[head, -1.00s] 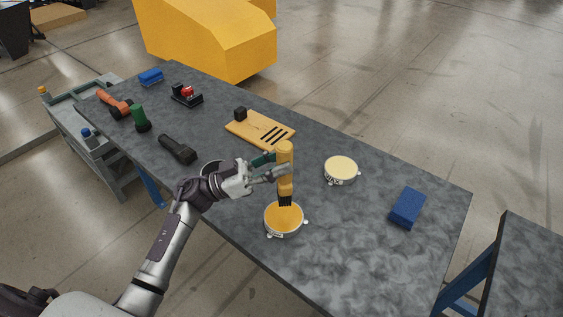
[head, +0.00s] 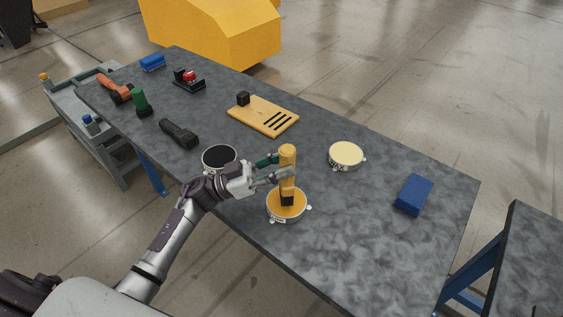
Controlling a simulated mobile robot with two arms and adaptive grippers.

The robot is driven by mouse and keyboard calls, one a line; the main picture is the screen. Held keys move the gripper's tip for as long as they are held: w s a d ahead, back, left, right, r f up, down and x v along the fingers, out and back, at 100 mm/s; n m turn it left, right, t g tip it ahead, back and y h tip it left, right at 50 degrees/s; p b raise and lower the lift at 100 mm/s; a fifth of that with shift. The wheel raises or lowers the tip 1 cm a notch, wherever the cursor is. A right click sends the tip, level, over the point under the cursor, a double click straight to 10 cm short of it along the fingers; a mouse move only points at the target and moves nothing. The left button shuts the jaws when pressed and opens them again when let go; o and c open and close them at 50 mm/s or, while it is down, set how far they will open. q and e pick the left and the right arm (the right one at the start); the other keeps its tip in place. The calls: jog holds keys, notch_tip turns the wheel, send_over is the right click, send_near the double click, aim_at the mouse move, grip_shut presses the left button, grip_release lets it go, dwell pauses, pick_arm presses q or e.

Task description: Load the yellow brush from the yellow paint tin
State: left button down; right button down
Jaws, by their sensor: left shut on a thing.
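The yellow brush (head: 287,160) stands upright in my left gripper (head: 277,176), which is shut on its handle. Its dark bristles are over the yellow paint tin (head: 299,212) and appear to touch or dip into the yellow paint; the exact depth cannot be told. The tin is a low, round, pale-rimmed tin with small side clips, near the table's front edge. My right gripper is not in view.
A black-topped tin (head: 220,156) is beside my left wrist. A cream-topped tin (head: 347,154) and a blue block (head: 414,194) are to the right. A slotted wooden board (head: 262,118) and several tools lie farther back. The right front of the table (head: 370,250) is clear.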

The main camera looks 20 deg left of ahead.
aim_at(281, 148)
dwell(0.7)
pick_arm(q)
jog(key=shift+f+b, duration=0.35)
jog(key=shift+f, duration=0.2)
jog(key=shift+f, duration=0.15)
dwell(0.5)
jog(key=shift+s+f, duration=0.1)
jog(key=shift+f, duration=0.05)
dwell(0.4)
notch_tip(281, 148, up, 2)
jog(key=shift+r+p, duration=0.15)
jog(key=shift+p, duration=1.1)
notch_tip(281, 148, up, 5)
jog(key=p, duration=0.5)
jog(key=shift+r, duration=0.1)
